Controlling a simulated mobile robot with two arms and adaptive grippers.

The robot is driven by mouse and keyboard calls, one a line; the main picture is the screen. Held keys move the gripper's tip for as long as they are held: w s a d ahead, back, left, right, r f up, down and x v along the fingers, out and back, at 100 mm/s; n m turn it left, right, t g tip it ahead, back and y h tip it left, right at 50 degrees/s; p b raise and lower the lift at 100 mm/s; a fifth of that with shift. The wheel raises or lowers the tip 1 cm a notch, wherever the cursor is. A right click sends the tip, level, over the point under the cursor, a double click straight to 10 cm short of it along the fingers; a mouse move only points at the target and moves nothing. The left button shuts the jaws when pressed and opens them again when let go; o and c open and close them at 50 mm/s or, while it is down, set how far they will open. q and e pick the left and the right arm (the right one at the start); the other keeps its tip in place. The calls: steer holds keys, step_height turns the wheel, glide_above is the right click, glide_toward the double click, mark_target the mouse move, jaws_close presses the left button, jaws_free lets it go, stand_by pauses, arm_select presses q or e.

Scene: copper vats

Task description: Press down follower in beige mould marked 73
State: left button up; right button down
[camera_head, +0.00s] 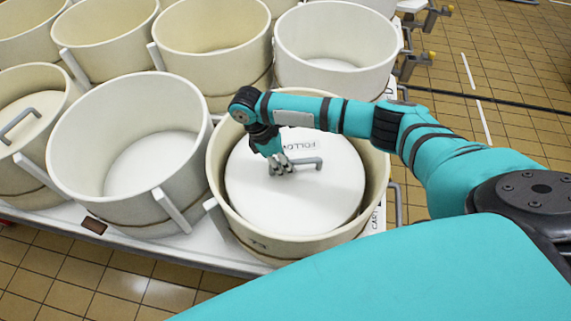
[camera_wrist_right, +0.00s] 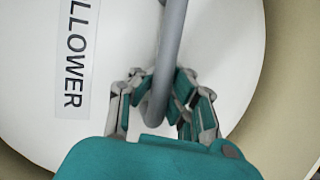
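The beige mould (camera_head: 232,226) stands at the front right of the moulds; a small dark mark on its front wall is too small to read surely. A white round follower (camera_head: 325,205) lies inside it, below the rim, with a grey bar handle on top (camera_head: 307,163). The follower also shows in the right wrist view (camera_wrist_right: 225,45), with its lettering partly visible. My right gripper (camera_head: 280,167) is at the handle's left end. In the wrist view its fingers (camera_wrist_right: 162,88) sit on both sides of the grey handle (camera_wrist_right: 170,45), close against it. My left gripper is out of view.
Several other moulds crowd the white table; an empty whitish one (camera_head: 75,165) stands just left, and another (camera_head: 287,55) behind. At far left a mould holds a follower with a handle (camera_head: 18,125). Tiled floor (camera_head: 500,65) is open at right.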

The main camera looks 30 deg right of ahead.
steer(key=shift+s+f+p, duration=0.1)
steer(key=shift+f+p, duration=0.3)
steer(key=shift+p, duration=1.05)
stand_by(2.8)
steer(key=shift+s+f, duration=0.15)
steer(key=shift+f, duration=0.05)
stand_by(1.2)
steer(key=shift+r+p, duration=0.15)
steer(key=shift+p, duration=0.45)
stand_by(0.3)
steer(key=c, duration=1.4)
jaws_free()
steer(key=shift+r, duration=0.1)
steer(key=shift+w, duration=0.2)
steer(key=shift+r, duration=0.15)
steer(key=v, duration=1.1)
steer(key=shift+a+r, duration=0.2)
steer(key=shift+r, duration=0.1)
